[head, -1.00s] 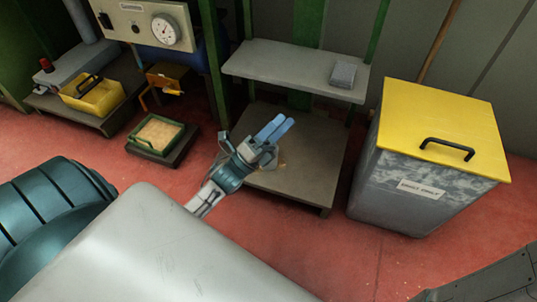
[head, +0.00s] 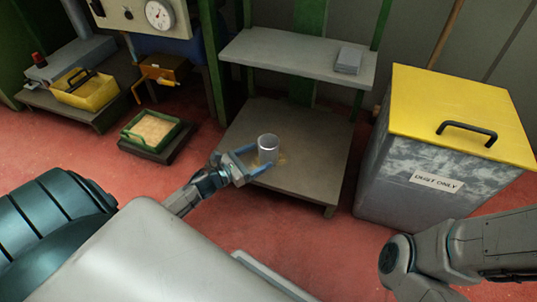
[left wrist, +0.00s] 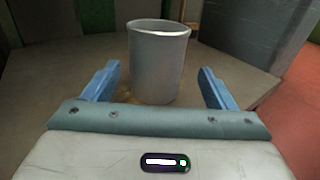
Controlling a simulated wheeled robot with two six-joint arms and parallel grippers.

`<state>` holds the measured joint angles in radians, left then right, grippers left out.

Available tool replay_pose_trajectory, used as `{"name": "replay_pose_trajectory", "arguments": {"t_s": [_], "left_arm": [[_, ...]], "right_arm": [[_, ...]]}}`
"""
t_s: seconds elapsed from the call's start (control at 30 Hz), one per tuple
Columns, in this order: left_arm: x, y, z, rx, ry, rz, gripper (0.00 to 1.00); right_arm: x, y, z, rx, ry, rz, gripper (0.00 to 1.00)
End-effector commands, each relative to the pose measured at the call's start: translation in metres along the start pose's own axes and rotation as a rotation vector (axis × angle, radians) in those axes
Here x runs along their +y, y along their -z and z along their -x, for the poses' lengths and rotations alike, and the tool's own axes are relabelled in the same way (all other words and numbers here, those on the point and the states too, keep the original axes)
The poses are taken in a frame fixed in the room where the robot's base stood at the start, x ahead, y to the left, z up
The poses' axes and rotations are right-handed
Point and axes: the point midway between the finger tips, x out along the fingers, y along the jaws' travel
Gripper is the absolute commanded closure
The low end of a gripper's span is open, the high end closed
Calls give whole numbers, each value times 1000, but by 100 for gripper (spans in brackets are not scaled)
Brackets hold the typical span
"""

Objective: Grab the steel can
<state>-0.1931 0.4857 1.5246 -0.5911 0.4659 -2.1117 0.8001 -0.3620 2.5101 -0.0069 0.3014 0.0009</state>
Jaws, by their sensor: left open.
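The steel can (head: 268,146) stands upright on the low grey-brown platform (head: 300,180) under the shelf. My left gripper (head: 257,161) is open, low over the platform's front left part, with its blue fingers pointing at the can. In the left wrist view the can (left wrist: 158,65) is centred between and just beyond the two open fingers (left wrist: 160,90), with space on both sides. I cannot tell whether the fingertips reach around it. My right arm shows at the lower right of the head view, but its gripper is out of the picture.
A grey shelf (head: 290,58) with a small grey block (head: 348,60) hangs above the platform. A grey bin with a yellow lid (head: 465,105) stands to the right. A green-rimmed tray of cork-coloured pieces (head: 150,131) lies to the left. Red floor is clear in front.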

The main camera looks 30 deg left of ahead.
Motion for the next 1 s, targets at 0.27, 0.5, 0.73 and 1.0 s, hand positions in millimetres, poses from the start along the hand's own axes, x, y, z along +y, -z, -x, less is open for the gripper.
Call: {"name": "replay_pose_trajectory", "arguments": {"t_s": [0.27,0.5,0.73,1.0], "left_arm": [[5,-8,-35,-5,0,-1,21],[5,-8,-52,-1,0,1,21],[5,-9,-52,-1,1,1,31],[5,-9,-52,-2,1,1,70]], "right_arm": [[4,7,14,-2,0,-1,64],[5,8,15,-2,-1,-1,64],[5,8,15,-3,-1,-1,64],[5,8,15,-3,-1,-1,64]]}}
